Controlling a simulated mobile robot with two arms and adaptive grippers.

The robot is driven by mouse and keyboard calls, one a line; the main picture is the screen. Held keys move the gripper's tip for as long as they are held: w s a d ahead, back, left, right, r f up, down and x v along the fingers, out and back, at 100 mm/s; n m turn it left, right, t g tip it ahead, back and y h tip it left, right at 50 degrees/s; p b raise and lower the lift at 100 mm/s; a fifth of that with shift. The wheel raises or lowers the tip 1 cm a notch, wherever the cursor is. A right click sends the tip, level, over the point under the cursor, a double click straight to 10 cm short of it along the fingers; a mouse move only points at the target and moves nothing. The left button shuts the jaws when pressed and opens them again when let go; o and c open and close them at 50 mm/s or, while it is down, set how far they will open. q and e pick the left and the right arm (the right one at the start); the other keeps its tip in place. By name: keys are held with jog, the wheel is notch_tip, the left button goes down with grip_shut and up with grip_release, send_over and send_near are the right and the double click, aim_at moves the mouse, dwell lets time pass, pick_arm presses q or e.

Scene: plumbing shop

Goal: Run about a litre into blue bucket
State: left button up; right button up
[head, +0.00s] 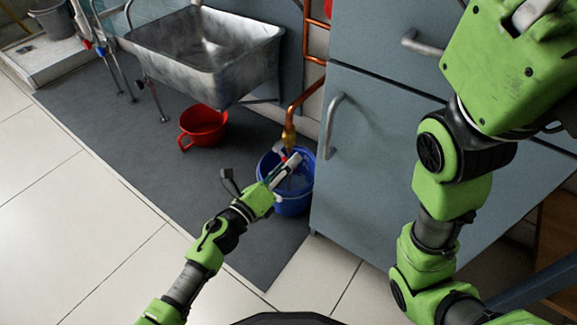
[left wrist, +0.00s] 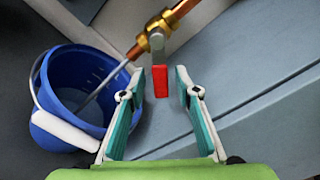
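The blue bucket (head: 293,205) stands on the grey mat under a copper pipe with a brass tap (head: 289,138). In the left wrist view the bucket (left wrist: 66,70) is at the left, with a white grip on its handle. A thin, pale stream runs from the brass tap (left wrist: 158,30) into it; the water level is unclear. My left gripper (head: 290,162) is at the tap. In the wrist view its fingers (left wrist: 163,85) are open either side of the tap's red lever (left wrist: 160,81), with gaps showing. My right arm is at the right; its fingertips are not visible.
A red tub (head: 204,127) stands on the mat (head: 130,130) below a metal sink (head: 205,55). Grey-blue cabinets (head: 375,150) stand close to the right of the bucket. A grey bucket (head: 58,22) is at the far left. Tiled floor at the left is clear.

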pick_arm(q)
jog(key=shift+w+d, duration=0.15)
grip_shut()
